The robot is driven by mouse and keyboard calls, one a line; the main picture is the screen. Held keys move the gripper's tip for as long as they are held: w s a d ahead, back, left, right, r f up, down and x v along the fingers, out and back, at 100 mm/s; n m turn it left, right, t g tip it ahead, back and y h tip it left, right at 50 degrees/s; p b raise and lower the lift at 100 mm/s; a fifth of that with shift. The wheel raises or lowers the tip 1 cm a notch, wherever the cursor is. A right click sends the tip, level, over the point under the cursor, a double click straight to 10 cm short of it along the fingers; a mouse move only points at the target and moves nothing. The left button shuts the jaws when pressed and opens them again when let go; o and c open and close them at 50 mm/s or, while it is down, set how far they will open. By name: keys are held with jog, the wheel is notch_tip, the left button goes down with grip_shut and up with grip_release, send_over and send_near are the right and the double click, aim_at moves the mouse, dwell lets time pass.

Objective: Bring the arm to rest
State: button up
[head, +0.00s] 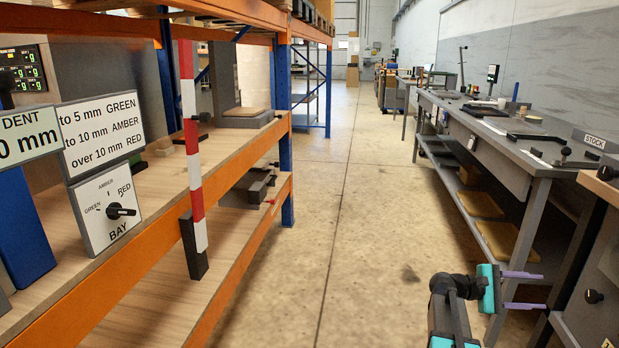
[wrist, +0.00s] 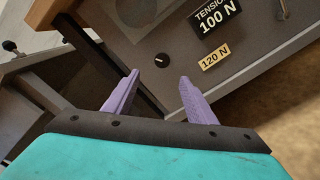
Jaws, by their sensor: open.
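My gripper (head: 524,290) shows at the lower right of the head view, with a teal body and two purple fingers pointing right. In the wrist view its two fingers (wrist: 158,96) stand apart with nothing between them. The gripper is open and empty. My dark arm links rise from the bottom edge of the head view to the gripper. In the head view the fingers overlap the front leg area of the grey workbench (head: 540,176); I cannot tell whether they touch anything.
A grey cabinet (wrist: 240,50) with a dial and a "120 N" plate (wrist: 216,54) is in front of the fingers. On the left stands an orange and blue rack (head: 262,150) with a red-white post (head: 190,130) and a BAY selector (head: 108,211). The concrete aisle (head: 345,190) between is clear.

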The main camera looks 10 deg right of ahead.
jog(key=w+a+f+n+t+p, duration=0.1)
jog(key=w+a+n+t+p, duration=0.2)
jog(key=a+p, duration=0.5)
jog(key=s+a+f+n+y+p, duration=0.1)
jog(key=s+a+f+y+p, duration=0.25)
jog(key=a+f+p, duration=0.7)
jog(key=s+a+f+m+g+y+p, duration=0.1)
jog(key=s+a+f+m+y+p, duration=0.2)
jog(key=s+a, duration=0.5)
jog(key=s+a+f+m+g+y+p, duration=0.1)
jog(key=s+a+f+m+y+p, duration=0.2)
jog(key=a, duration=1.2)
jog(key=s+a+f+m+y+p, duration=0.3)
jog(key=s+a+y, duration=0.4)
jog(key=s+a, duration=0.4)
jog(key=shift+s+a+f+g+y, duration=0.35)
jog(key=shift+s+f+g, duration=0.05)
jog(key=shift+s+f, duration=0.45)
